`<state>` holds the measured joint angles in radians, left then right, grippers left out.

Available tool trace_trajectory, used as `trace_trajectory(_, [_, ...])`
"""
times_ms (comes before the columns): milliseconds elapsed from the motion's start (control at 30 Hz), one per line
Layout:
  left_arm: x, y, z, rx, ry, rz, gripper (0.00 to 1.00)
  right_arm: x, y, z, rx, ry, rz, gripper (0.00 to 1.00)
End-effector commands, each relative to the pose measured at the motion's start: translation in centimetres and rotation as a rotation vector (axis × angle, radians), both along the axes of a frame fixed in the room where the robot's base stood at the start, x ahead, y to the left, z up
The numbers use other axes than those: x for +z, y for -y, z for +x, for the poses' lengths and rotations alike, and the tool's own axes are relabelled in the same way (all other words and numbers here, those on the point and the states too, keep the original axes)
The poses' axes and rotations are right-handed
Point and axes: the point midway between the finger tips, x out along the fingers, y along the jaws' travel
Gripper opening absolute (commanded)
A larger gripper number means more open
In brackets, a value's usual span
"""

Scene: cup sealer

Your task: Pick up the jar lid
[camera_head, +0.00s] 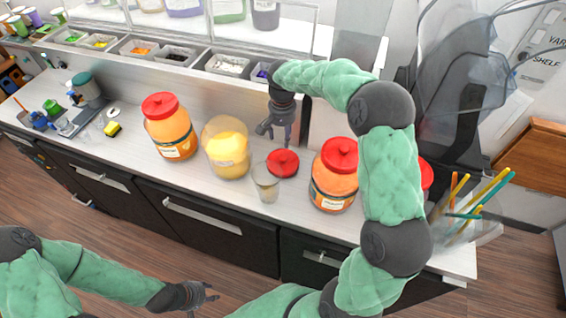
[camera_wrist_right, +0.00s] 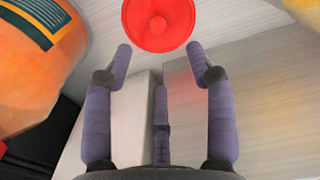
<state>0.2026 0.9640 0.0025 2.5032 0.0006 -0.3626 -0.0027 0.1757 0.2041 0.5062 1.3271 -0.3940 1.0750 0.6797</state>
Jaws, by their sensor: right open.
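The red jar lid (camera_head: 282,162) lies flat on the counter, between the open jar of yellow contents (camera_head: 226,148) and a jar of orange contents with its red lid on (camera_head: 335,177). In the right wrist view the lid (camera_wrist_right: 158,22) is at the top centre, beyond the fingertips. My right gripper (camera_head: 268,132) is open and empty, above the counter behind the lid and apart from it; it also shows in the right wrist view (camera_wrist_right: 158,55). My left gripper (camera_head: 212,294) is in front of the counter, low and away from the lid; its finger state is unclear.
A clear empty cup (camera_head: 265,182) stands just in front of the lid. Another lidded orange jar (camera_head: 169,127) stands to the left. Ingredient bins (camera_head: 228,66) line the back ledge. A container of colourful straws (camera_head: 470,212) stands at the right end.

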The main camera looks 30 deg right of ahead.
Motion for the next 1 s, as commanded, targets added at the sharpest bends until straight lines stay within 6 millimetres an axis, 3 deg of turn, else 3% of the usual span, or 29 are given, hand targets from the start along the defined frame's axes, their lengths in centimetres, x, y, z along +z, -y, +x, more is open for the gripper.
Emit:
trace_trajectory(400, [-0.8, 0.0, 0.0, 0.0, 0.0, 0.0, 0.38, -5.2, 0.0, -0.1, -0.001, -0.001, 0.0, 0.56])
trace_trajectory(667, [-0.8, 0.0, 0.0, 0.0, 0.0, 0.0, 0.38, -6.5, 0.0, -0.1, 0.0, -0.001, 0.001, 0.56])
trace_trajectory(1000, [-1.1, 0.0, 0.0, 0.0, 0.0, 0.0, 0.38, -10.8, 0.1, -0.3, 0.001, -0.001, 0.0, 0.56])
